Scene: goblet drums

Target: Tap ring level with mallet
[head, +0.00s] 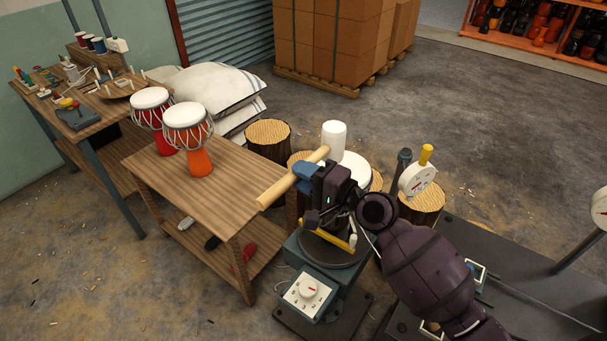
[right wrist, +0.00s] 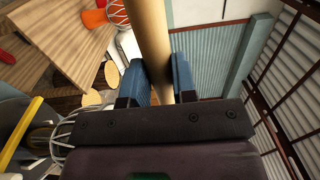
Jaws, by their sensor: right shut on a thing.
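My right gripper (head: 308,172) is shut on the wooden handle of the mallet (head: 276,191). The mallet's white head (head: 333,138) points away and up. In the right wrist view the blue fingers (right wrist: 158,80) are on both sides of the pale handle (right wrist: 150,35). A white drumhead (head: 356,170) shows just behind the gripper; the wrist hides most of what is below it. I cannot make out a ring clearly. A round dark plate with a yellow bar (head: 330,238) sits below the gripper. My left gripper is out of view.
A box with a white dial (head: 307,292) is in front of the plate. A round gauge (head: 417,178) and log stumps (head: 268,140) stand nearby.

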